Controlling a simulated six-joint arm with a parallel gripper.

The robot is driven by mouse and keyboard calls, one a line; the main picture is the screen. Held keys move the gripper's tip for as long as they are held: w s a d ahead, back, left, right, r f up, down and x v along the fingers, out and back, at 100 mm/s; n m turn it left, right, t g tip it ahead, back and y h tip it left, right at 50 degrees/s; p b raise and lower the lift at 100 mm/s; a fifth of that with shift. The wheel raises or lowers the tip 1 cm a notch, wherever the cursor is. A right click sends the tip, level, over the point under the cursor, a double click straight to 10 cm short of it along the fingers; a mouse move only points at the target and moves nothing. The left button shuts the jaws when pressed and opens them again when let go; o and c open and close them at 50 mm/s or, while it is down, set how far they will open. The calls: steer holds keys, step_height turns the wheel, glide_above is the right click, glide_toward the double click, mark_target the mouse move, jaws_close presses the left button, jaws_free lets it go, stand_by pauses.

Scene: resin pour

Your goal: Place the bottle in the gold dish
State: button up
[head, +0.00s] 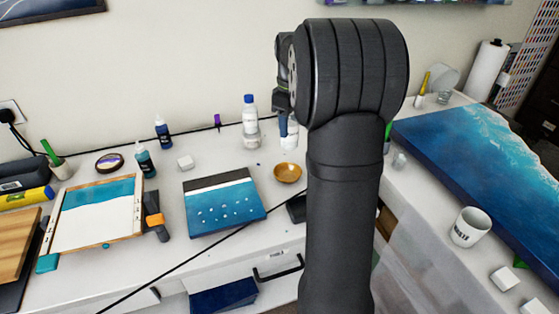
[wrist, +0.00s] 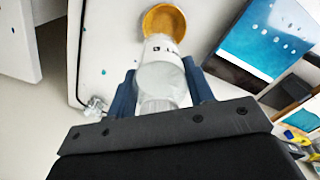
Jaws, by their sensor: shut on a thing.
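A clear, whitish bottle with a dark-lettered label (wrist: 165,65) is between the blue fingers of my gripper (wrist: 162,90) in the wrist view. The gripper is shut on it. The gold dish (wrist: 165,18) shows at the top of that view, just beyond the bottle's far end, which overlaps its near edge. In the head view the gold dish (head: 287,173) lies on the white table and looks empty. My gripper (head: 287,124) appears behind and above it, with most of the held bottle hidden by my arm. I cannot tell the exact gap between bottle and dish.
Another clear bottle with a blue cap (head: 250,122) stands at the back, left of my gripper. A blue panel with white dots (head: 223,203) lies left of the dish. A mug (head: 470,227) stands right.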

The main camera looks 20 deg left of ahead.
mark_target(289, 145)
steer(key=s+d+n, duration=0.1)
steer(key=d, duration=1.1)
steer(key=a+f, duration=0.2)
steer(key=a, duration=0.2)
steer(key=a+f, duration=0.2)
steer(key=a, duration=0.1)
steer(key=a+f, duration=0.2)
steer(key=a, duration=0.2)
steer(key=shift+a+f, duration=0.3)
steer(key=shift+f, duration=2.05)
steer(key=shift+f, duration=0.2)
steer(key=o, duration=1.1)
steer(key=shift+r, duration=0.1)
